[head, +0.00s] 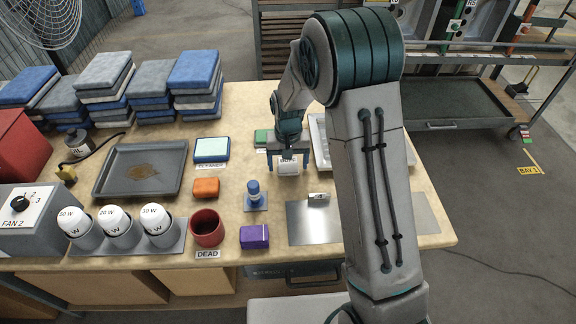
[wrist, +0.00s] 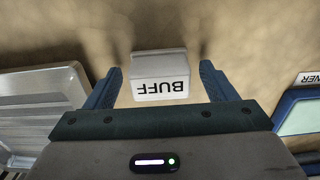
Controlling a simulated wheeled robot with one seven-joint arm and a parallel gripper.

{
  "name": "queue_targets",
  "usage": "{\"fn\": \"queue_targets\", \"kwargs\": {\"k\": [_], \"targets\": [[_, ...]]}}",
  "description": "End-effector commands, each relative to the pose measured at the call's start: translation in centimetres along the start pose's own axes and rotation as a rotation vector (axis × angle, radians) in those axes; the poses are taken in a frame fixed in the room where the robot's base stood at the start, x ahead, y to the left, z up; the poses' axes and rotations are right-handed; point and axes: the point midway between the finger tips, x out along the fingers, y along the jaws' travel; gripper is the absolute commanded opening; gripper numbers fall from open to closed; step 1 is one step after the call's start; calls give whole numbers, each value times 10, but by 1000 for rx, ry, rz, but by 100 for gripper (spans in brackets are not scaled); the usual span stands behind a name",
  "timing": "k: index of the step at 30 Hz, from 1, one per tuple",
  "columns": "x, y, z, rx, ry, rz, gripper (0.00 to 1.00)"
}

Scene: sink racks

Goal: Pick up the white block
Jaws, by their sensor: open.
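A small white block (wrist: 160,72) lies on the bench, with a face reading BUFF, upside down in the wrist view. In the wrist view my gripper (wrist: 160,76) is open, one blue finger on each side of the block with a visible gap to each. Nothing is held. I cannot tell how far the fingertips are above the bench.
A blue-edged pale green pad (head: 211,149) with a CLEANER label lies to the left. A green item (head: 261,138) and a pale ribbed tray (head: 321,140) flank my gripper.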

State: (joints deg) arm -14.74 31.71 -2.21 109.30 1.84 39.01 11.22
Motion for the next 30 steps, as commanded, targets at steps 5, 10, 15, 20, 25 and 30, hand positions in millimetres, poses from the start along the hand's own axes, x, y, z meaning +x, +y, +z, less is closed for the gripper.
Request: {"fn": "queue_targets", "kwargs": {"k": [5,10,15,20,25,30], "targets": [[0,0,0,0,0,0,50],[-1,0,0,0,0,0,29],[-1,0,0,0,0,0,29],[-6,0,0,0,2,-1,29],[-28,0,-1,0,4,-1,29],[-54,6,-22,3,4,-1,29]]}}
